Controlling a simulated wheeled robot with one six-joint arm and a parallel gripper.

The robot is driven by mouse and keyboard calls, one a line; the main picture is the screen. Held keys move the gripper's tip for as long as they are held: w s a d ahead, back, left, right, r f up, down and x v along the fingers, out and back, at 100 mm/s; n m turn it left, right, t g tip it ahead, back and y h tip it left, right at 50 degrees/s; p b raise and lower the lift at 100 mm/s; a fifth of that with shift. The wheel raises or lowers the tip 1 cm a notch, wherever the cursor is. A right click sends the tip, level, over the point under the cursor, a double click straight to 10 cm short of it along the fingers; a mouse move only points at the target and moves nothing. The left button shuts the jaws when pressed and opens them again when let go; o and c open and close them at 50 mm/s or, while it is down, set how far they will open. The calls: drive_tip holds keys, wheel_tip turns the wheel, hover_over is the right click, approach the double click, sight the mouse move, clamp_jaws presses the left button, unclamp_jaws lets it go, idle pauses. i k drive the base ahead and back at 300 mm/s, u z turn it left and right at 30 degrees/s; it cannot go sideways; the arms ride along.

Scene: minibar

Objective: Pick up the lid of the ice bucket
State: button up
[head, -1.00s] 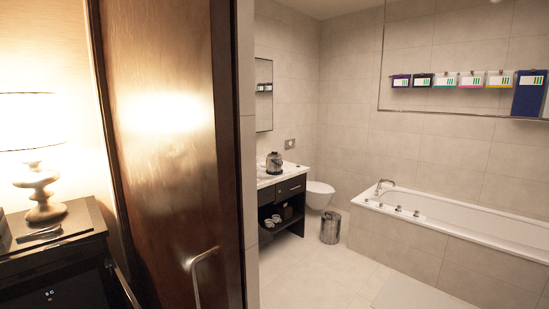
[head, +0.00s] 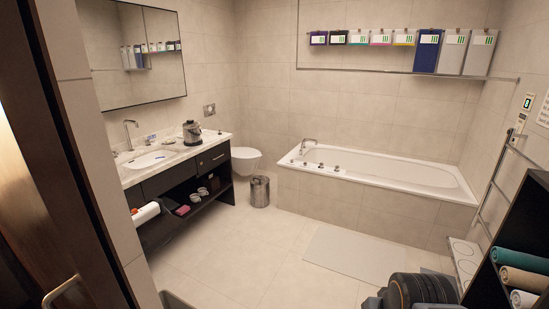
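A steel and dark vessel (head: 192,134) with a dark top stands upright at the far end of the vanity counter (head: 216,141), near the back wall. It looks like the ice bucket with its lid on, but it is too small to make out the lid's edge or knob. Part of my own arm shows at the bottom right of the head view. My gripper is not in view, and nothing is seen touching the vessel.
A sink (head: 150,160) and a tall faucet (head: 131,134) are on the counter. A toilet (head: 245,160) and metal bin (head: 260,191) stand beyond it. The bathtub (head: 380,178) fills the back. A door handle (head: 62,292) is near left.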

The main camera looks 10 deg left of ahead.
sight(190, 122)
drive_tip(key=u, duration=0.25)
drive_tip(key=i, duration=2.35)
drive_tip(key=u, duration=1.05)
drive_tip(key=i, duration=2.5)
drive_tip(key=u, duration=1.4)
drive_tip(key=i, duration=0.8)
drive_tip(key=u, duration=0.25)
